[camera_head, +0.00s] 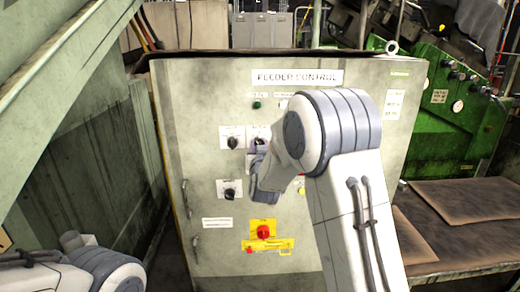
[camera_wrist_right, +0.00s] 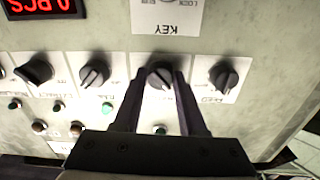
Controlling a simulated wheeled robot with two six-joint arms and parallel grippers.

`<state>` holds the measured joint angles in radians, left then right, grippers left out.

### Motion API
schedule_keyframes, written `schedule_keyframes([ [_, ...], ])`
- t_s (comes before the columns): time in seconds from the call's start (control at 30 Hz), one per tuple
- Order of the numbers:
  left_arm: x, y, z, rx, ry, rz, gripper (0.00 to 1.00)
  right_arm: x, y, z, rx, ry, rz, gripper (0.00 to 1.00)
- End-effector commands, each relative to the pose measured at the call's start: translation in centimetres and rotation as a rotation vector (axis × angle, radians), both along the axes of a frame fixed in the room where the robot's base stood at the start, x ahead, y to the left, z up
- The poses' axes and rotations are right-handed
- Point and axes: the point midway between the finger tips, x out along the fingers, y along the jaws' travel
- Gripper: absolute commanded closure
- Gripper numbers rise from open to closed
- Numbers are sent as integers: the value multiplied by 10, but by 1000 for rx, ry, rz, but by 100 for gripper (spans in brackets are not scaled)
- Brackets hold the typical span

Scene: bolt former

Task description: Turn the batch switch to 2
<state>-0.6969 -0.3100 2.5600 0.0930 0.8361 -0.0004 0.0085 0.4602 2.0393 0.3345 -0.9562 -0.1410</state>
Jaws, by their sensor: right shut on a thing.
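The grey feeder control panel (camera_head: 210,90) stands upright ahead of me. My right gripper (camera_wrist_right: 160,75) is shut on a black rotary switch (camera_wrist_right: 160,72), with one finger on each side of its knob. In the head view that switch sits in the upper row, partly hidden by my right wrist. Its pointer setting and small label cannot be read, so I cannot tell from print that it is the batch switch.
Other black rotary switches (camera_wrist_right: 95,75) (camera_wrist_right: 222,77) stand close on both sides of the fingers. Small buttons (camera_wrist_right: 107,108), a red display (camera_wrist_right: 45,8) and an upside-down KEY label (camera_wrist_right: 167,29) are near. A red knob (camera_head: 263,231) sits lower on the panel. A green machine (camera_head: 455,125) stands right.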

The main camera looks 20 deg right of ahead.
Motion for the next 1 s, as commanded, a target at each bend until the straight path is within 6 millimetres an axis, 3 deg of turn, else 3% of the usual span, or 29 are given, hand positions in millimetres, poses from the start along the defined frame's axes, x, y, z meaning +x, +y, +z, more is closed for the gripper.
schedule_keyframes([
  [0.67,0,0,-2,0,0,0,50,0,0,0,-71,21,0,100],
  [0.7,0,0,-2,0,0,0,50,0,0,0,-71,21,0,55],
  [0.77,0,0,-2,0,0,0,50,0,0,0,-70,21,0,33],
  [1.0,0,0,-2,0,0,0,50,0,0,0,-69,21,0,29],
])
